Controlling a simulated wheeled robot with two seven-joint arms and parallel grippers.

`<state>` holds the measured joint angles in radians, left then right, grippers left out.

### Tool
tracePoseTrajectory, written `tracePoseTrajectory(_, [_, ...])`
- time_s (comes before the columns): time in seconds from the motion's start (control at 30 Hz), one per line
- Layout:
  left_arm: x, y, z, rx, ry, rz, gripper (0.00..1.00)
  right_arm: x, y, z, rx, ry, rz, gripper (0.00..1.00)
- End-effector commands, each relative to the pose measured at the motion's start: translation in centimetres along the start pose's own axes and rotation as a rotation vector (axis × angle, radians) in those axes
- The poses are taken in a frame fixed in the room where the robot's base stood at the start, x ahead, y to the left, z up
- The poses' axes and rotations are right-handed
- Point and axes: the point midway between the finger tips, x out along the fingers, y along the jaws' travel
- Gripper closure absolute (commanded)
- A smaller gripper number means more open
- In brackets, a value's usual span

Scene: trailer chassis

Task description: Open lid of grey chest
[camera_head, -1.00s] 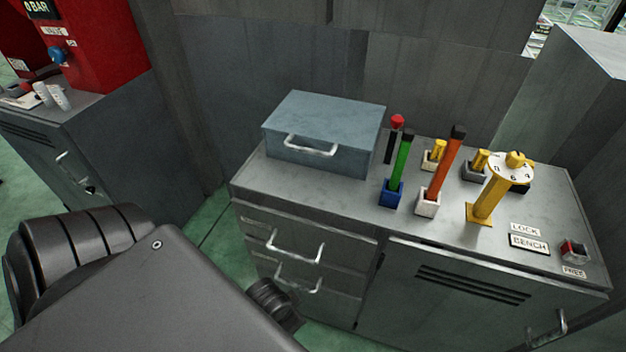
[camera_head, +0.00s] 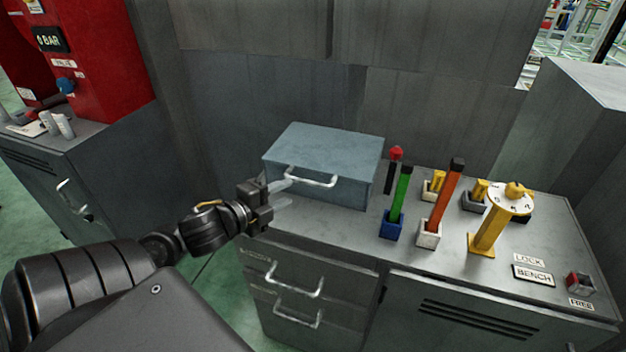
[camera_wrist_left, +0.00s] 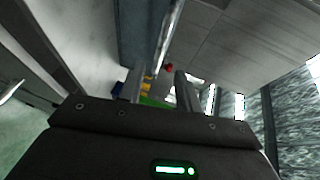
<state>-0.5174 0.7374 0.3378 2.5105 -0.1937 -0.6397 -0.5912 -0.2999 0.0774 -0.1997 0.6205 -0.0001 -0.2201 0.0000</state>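The grey chest (camera_head: 325,150) is a blue-grey box with its lid closed, on the bench top at the back left. Its silver handle (camera_head: 311,179) is on the front face. My left gripper (camera_head: 283,191) is at the left end of the handle, just in front of the chest, with its fingers apart. In the left wrist view the two fingers (camera_wrist_left: 160,88) are spread, and the bright handle bar (camera_wrist_left: 169,38) runs ahead between them beside the chest wall (camera_wrist_left: 137,30). I cannot tell whether the fingers touch the handle. My right gripper is not in view.
On the bench (camera_head: 345,229), right of the chest, stand a green stick (camera_head: 400,195), an orange stick (camera_head: 446,196) and a yellow dial post (camera_head: 492,228). Drawer handles (camera_head: 293,281) stick out below. A wall (camera_head: 270,100) rises behind. A red machine (camera_head: 110,60) is at far left.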

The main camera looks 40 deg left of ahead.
Motion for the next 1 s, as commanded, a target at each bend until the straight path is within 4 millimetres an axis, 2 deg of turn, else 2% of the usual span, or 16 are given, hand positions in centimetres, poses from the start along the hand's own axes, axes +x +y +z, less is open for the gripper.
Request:
tracePoseTrajectory(0.17, [0.7,0.2,0.0,-0.001,0.001,-0.002,0.66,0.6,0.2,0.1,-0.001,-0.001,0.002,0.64])
tracePoseTrajectory(0.33, [2.9,0.4,0.1,0.002,-0.001,-0.002,0.66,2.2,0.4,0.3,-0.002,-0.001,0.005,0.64])
tracePoseTrajectory(0.4, [4.0,-0.1,0.1,-0.006,-0.004,-0.002,0.66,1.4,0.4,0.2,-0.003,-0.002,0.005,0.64])
tracePoseTrajectory(0.7, [8.9,-0.1,0.1,-0.008,-0.004,0.0,0.66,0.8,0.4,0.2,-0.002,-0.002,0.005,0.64])
tracePoseTrajectory(0.83, [10.2,0.0,0.1,-0.007,-0.004,0.002,0.66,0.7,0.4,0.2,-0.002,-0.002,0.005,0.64])
tracePoseTrajectory(1.0, [10.8,0.1,0.0,-0.005,-0.002,0.003,0.66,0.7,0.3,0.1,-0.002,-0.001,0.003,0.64])
